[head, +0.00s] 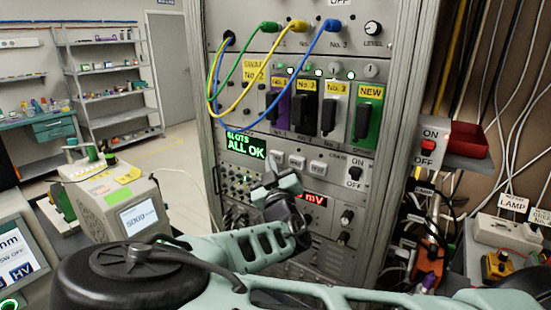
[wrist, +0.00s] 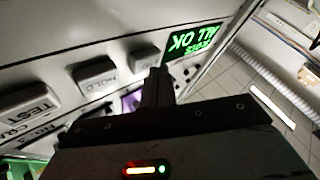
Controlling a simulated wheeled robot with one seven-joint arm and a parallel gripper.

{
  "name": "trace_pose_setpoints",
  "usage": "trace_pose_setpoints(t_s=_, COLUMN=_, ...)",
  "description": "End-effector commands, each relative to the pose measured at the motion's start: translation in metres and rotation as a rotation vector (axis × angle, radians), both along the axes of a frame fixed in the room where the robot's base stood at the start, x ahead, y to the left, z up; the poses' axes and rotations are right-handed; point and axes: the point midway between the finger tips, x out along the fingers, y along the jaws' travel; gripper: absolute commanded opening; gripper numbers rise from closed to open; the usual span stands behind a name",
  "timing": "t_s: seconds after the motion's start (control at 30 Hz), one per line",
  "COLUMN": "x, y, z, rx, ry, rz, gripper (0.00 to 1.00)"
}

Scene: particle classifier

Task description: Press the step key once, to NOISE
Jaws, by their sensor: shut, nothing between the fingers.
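A row of three pale keys is on the rack panel, right of the green display (head: 246,146) reading "SLOTS ALL OK". In the head view the left key (head: 279,158), middle key (head: 297,162) and right key (head: 317,167) have unreadable lettering. In the wrist view one key (wrist: 30,104) reads TEST; the middle key (wrist: 95,75) and the key nearest the display (wrist: 143,58) are unclear, so I cannot tell which is the step key. My gripper (head: 272,168) is shut and empty. Its tips (wrist: 157,72) are beside the key nearest the display; contact cannot be told.
Blue, green and yellow cables (head: 240,88) loop above on the rack. An ON/OFF switch (head: 355,173) is right of the keys. A red number readout (head: 314,198) is below them. A grey instrument (head: 118,208) stands at left. Open floor (head: 185,165) lies left of the rack.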

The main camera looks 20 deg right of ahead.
Motion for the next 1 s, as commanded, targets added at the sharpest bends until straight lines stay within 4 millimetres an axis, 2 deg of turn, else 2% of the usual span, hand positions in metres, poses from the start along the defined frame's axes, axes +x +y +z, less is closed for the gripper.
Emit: trace_pose_setpoints(t_s=1.0, x=0.0066, y=-0.01, z=0.0001, rx=0.0, ry=-0.001, rz=-0.001, gripper=0.0)
